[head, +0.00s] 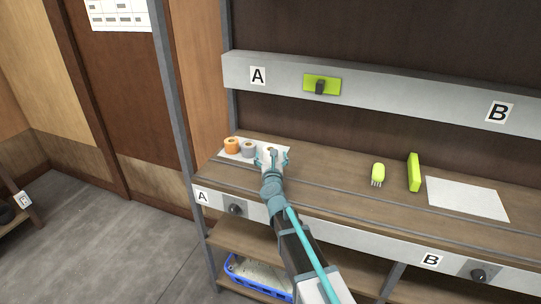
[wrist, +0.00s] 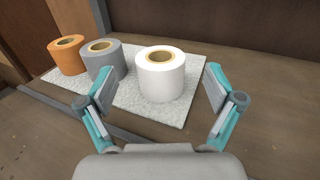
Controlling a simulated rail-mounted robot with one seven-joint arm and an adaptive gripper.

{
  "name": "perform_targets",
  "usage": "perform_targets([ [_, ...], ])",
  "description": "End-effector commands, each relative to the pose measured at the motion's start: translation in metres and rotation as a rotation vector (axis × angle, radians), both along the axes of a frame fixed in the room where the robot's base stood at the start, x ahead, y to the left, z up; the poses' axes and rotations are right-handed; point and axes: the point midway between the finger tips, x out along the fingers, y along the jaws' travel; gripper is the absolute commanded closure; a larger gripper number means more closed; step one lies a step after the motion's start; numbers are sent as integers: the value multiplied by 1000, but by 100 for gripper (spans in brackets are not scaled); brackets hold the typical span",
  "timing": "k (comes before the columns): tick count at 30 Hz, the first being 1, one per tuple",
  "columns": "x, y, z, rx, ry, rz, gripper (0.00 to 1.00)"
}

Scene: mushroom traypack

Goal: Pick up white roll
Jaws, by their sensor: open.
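The white roll (wrist: 161,78) stands upright on a light mat (wrist: 143,110) in the wrist view, with a tan core showing at its top. My gripper (wrist: 162,92) is open, one finger to each side and nearer the camera than the roll; I cannot tell whether the roll is between the fingertips. Nothing is held. In the head view my gripper (head: 272,158) is over the mat at the left end of the bench, and it hides most of the white roll.
A grey roll (wrist: 103,62) and an orange roll (wrist: 67,57) stand left of the white roll. On the bench to the right are a lime brush (head: 378,173), a lime block (head: 414,172) and a white sheet (head: 467,199). The bench between is clear.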

Motion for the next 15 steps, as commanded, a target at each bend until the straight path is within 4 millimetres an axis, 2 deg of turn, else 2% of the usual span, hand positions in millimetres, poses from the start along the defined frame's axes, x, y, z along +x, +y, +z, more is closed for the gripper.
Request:
perform_targets([
  [9,42,6,1,-1,0,-1,9],
  [15,46,6,0,-1,0,-1,9],
])
